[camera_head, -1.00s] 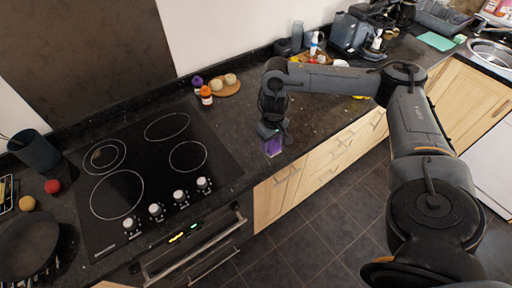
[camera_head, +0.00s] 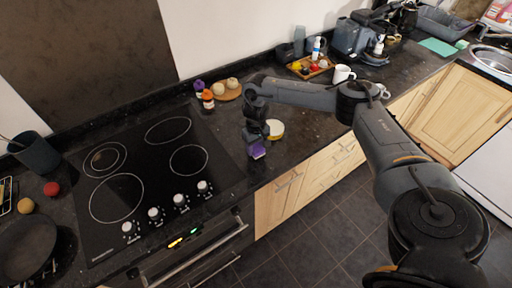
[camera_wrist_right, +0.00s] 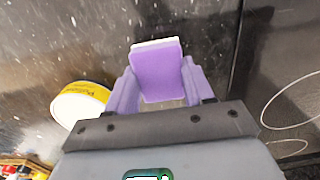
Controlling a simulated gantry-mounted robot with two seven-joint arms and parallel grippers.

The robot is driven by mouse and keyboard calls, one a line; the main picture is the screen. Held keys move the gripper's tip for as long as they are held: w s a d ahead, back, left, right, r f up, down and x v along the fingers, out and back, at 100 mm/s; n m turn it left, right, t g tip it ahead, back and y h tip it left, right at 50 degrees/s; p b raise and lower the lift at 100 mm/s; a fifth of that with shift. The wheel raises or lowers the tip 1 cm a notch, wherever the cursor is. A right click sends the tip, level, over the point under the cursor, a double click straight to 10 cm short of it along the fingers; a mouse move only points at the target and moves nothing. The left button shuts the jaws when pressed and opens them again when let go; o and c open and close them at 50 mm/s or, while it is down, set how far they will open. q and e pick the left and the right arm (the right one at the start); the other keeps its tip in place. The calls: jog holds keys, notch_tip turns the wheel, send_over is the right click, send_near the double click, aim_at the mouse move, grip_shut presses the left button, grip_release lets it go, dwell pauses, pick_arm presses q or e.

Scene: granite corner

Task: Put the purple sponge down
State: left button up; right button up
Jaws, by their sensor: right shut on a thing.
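The purple sponge (camera_head: 257,150) is in my right gripper (camera_head: 256,144), near the right side of the hob and the counter's front edge. In the right wrist view the sponge (camera_wrist_right: 158,72), purple with a pale far edge, sits between the two fingers of the right gripper (camera_wrist_right: 160,82), which is shut on it. I cannot tell whether its underside touches the dark granite counter (camera_head: 295,145). My left gripper is not in view.
A yellow and white tin (camera_head: 275,129) stands close beside the right gripper; it also shows in the right wrist view (camera_wrist_right: 82,103). The black hob (camera_head: 140,180) lies to the left. A round wooden board (camera_head: 229,93) and spice jars are behind. Counter to the right is clear.

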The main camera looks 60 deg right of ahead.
aim_at(256, 147)
jog(key=shift+f, duration=0.5)
jog(key=shift+f, duration=0.1)
jog(key=o, duration=0.9)
jog(key=shift+r, duration=0.4)
notch_tip(256, 147, up, 6)
jog(key=shift+f, duration=0.1)
jog(key=shift+r+p, duration=2.05)
jog(key=shift+r, duration=0.8)
